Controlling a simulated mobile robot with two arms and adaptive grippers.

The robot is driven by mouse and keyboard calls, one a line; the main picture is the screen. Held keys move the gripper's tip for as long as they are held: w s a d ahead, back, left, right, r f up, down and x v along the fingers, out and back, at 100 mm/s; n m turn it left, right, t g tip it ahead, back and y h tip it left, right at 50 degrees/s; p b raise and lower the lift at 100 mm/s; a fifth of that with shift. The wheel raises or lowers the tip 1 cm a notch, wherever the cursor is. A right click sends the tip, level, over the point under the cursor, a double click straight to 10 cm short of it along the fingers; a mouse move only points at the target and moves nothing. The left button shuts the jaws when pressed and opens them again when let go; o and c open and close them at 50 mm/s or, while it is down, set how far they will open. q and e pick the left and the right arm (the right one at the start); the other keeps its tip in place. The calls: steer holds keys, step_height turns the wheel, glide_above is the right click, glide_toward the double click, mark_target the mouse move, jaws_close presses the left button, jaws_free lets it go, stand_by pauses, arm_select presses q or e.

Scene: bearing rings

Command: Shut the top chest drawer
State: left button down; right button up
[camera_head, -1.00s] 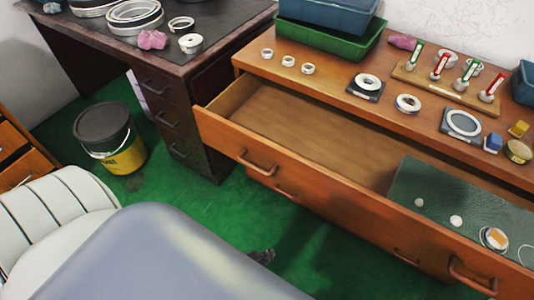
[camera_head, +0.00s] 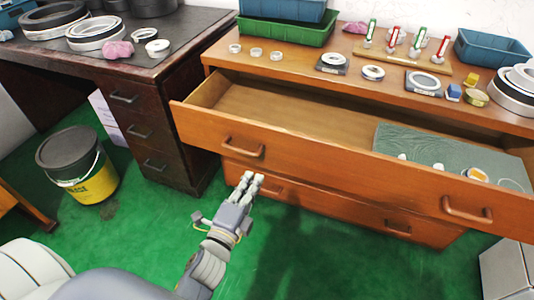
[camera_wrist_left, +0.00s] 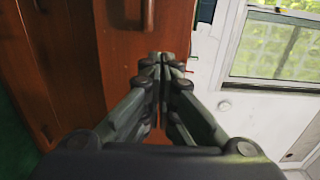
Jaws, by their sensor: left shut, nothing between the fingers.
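The top chest drawer (camera_head: 340,165) is pulled out of the wooden chest (camera_head: 300,72). Its front has a left handle (camera_head: 243,149) and a right handle (camera_head: 467,210). My left gripper (camera_head: 248,181) is shut and empty, just below the left handle in the head view, in front of the chest. In the left wrist view, the shut fingers (camera_wrist_left: 161,62) point towards a wooden front with a handle (camera_wrist_left: 138,12). I cannot tell whether they touch the wood. My right gripper is not in view.
A green mat (camera_head: 400,143) with small parts lies inside the drawer. Rings, a red-and-green-marked rack and bins (camera_head: 285,30) stand on the chest top. A dark desk (camera_head: 140,75) and a bucket (camera_head: 75,165) are at left. Green floor (camera_head: 300,260) is clear before the chest.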

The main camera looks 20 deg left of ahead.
mark_target(272, 144)
arm_select(q)
steer(key=w, duration=1)
steer(key=shift+w, duration=0.9)
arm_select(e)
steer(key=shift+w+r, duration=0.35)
arm_select(q)
steer(key=shift+w, duration=0.2)
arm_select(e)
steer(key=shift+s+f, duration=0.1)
